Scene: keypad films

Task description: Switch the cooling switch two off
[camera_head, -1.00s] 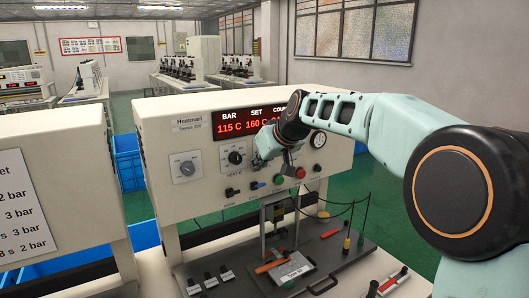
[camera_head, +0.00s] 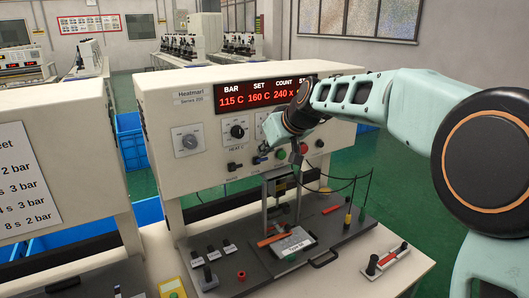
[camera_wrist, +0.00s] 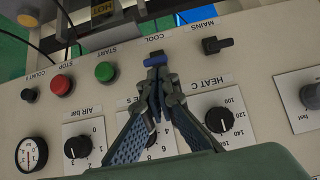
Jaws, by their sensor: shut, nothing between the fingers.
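The blue-tipped switch labelled COOL (camera_wrist: 155,61) is on the sloped cream panel in the wrist view, which shows the panel upside down. In the head view this switch (camera_head: 260,160) is just below my gripper (camera_head: 275,138), partly hidden by it. In the wrist view my gripper (camera_wrist: 158,85) is shut and empty, its fingertips right beside the blue lever. I cannot tell whether they touch it. No other cooling switch can be made out, and no number two shows on the label.
A black MAINS switch (camera_wrist: 219,44) sits to one side of COOL. The green START button (camera_wrist: 105,71) and red STOP button (camera_wrist: 61,83) are on the other side. A HEAT C dial (camera_wrist: 220,119) is close to the fingers. The press stand (camera_head: 281,190) is below the panel.

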